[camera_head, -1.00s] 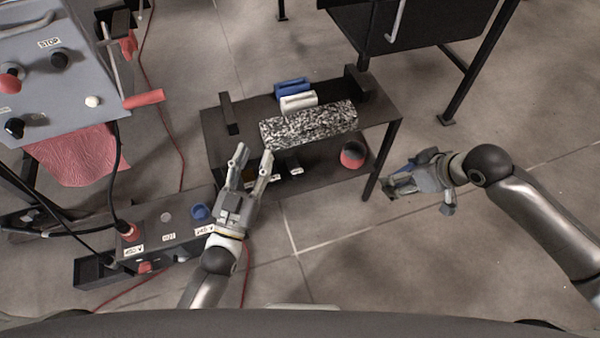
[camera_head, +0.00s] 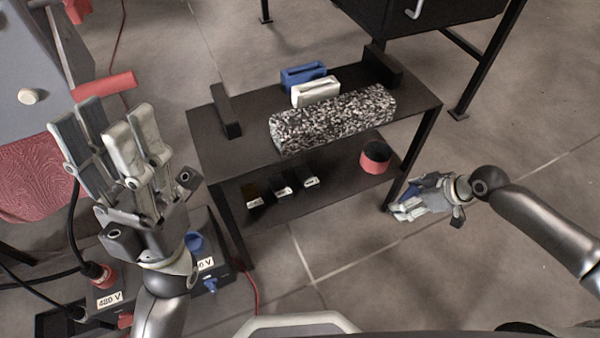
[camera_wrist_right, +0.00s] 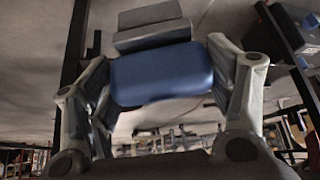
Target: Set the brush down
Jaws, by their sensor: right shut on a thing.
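The brush shows in the right wrist view as a blue block (camera_wrist_right: 162,75) with grey parts above it, held between the fingers of my right gripper (camera_wrist_right: 165,90). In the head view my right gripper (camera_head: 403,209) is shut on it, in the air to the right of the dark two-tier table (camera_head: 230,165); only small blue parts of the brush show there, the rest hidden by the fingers. My left gripper (camera_head: 103,125) is open and empty, raised at the left, between the grey panel and the table.
On the table top are a speckled block (camera_head: 332,120), a blue holder (camera_head: 303,75) and a white holder (camera_head: 316,93), between dark uprights. The lower shelf bears a red cup (camera_head: 375,157) and several small labelled black pieces. A box marked 480 V is at lower left. Floor at right is open.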

